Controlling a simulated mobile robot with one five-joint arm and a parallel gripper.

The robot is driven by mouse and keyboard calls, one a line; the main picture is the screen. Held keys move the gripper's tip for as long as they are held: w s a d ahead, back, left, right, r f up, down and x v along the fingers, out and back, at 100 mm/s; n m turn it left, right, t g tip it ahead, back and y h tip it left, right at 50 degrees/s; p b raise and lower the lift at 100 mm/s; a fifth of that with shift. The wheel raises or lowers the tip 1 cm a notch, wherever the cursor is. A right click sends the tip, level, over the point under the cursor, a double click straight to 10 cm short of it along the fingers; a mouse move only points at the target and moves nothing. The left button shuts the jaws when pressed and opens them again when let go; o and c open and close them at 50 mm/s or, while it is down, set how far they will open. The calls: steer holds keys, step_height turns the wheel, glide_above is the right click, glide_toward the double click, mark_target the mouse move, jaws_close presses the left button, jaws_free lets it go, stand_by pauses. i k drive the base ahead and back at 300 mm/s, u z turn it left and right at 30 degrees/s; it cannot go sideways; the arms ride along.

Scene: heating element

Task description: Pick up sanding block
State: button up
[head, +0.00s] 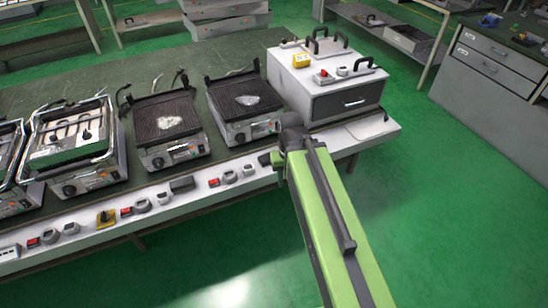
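A small yellow block (302,60), which looks like the sanding block, lies on top of a white drawer box (325,102) at the far right end of the workbench. My green arm reaches from the lower right toward the bench's front edge. My gripper (268,158) is at or near the dark far end of the arm, in front of the box and below and left of the block, apart from it. The fingers are too small and partly hidden to read, and I see nothing clearly held.
Several contact grills (168,128) line the green bench top (150,84) left of the box. Switches and knobs (142,206) lie along its white front ledge. Black handles (327,42) stand around the block. The green floor (440,220) at right is clear; a grey cabinet (485,100) stands beyond.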

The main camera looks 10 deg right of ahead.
mark_target(264, 160)
steer(key=u, duration=0.45)
steer(key=i, duration=1)
steer(key=u, duration=1.2)
